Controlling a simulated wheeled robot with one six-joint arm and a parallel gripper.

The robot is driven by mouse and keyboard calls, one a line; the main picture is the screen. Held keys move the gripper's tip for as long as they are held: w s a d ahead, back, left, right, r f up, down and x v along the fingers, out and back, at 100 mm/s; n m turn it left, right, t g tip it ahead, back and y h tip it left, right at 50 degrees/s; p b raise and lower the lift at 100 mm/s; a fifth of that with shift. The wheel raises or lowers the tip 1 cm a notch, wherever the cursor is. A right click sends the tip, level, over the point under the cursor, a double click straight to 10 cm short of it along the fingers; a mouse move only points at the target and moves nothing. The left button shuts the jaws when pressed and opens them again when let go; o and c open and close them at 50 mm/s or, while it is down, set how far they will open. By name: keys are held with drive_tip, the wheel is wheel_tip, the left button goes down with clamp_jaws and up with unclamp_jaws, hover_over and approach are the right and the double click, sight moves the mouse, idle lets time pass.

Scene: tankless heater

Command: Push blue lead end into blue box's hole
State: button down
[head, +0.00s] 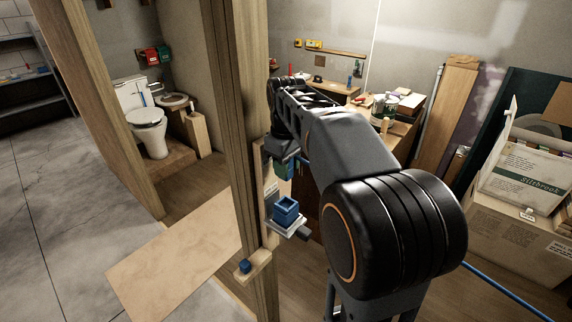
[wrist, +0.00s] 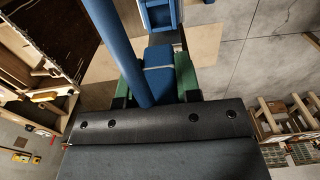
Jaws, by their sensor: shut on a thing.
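The blue box (head: 287,212) sits on a pale bracket beside the wooden post, with its square opening facing up. It also shows at the top of the wrist view (wrist: 161,16), partly cut off. My gripper (wrist: 158,85) has green fingers shut on the blocky blue lead end (wrist: 159,68). The blue lead (wrist: 117,45) runs from it toward the upper left there. In the head view my gripper (head: 284,166) is above and behind the blue box, apart from it; the lead end is mostly hidden there. In the wrist view the lead end lies just below the box, roughly in line.
The wooden post (head: 243,140) stands close to the left of my arm. A small blue block (head: 245,266) sits on a wooden ledge low on the post. The blue lead trails across the floor at lower right (head: 505,290). A cluttered workbench (head: 400,125) stands behind.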

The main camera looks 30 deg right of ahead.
drive_tip(key=b, duration=0.4)
hover_over(287, 206)
drive_tip(key=shift+a+f, duration=0.1)
drive_tip(key=shift+f, duration=2.4)
drive_tip(key=shift+f, duration=0.15)
drive_tip(key=shift+f+b, duration=0.85)
drive_tip(key=shift+f, duration=0.7)
drive_tip(key=shift+f+b, duration=0.8)
drive_tip(key=shift+f, duration=0.3)
drive_tip(key=c, duration=0.7)
unclamp_jaws()
drive_tip(key=shift+c, duration=0.2)
wheel_tip(287, 206, up, 14)
drive_tip(key=shift+f+p, duration=0.1)
drive_tip(key=shift+p, duration=0.5)
